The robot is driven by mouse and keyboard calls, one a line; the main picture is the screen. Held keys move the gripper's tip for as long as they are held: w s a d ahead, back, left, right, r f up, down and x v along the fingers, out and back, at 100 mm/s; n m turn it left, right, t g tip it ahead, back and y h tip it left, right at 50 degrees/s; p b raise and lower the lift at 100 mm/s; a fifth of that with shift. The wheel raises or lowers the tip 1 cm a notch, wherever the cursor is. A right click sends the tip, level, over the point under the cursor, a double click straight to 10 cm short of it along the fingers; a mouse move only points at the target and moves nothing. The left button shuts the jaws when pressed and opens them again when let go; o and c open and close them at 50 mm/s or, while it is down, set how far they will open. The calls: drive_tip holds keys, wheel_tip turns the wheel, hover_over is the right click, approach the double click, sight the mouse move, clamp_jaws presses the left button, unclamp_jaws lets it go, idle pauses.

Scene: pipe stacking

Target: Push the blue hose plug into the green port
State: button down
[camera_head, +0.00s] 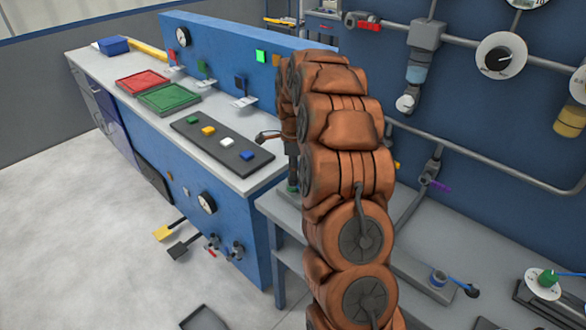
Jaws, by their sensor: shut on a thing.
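My orange-brown arm rises through the middle of the head view and bends down at its top. My gripper (291,164) is a dark grey part at its left, pointing down and partly hidden by the arm. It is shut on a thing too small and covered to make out. A small green part (293,187) shows just below it at the bench edge; it may be the green port, and I cannot tell if they touch. The blue hose plug cannot be made out for certain.
A white disc (543,290) with a green knob and blue lever sits at lower right. The left bench holds a red tray (142,82), a green tray (169,97) and a dark strip (221,146) with several coloured blocks. Pipes and gauges line the blue wall.

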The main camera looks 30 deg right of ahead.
drive_tip(key=shift+f, duration=0.1)
drive_tip(key=c, duration=0.9)
unclamp_jaws()
drive_tip(key=shift+o, duration=0.2)
wheel_tip(320, 180, up, 12)
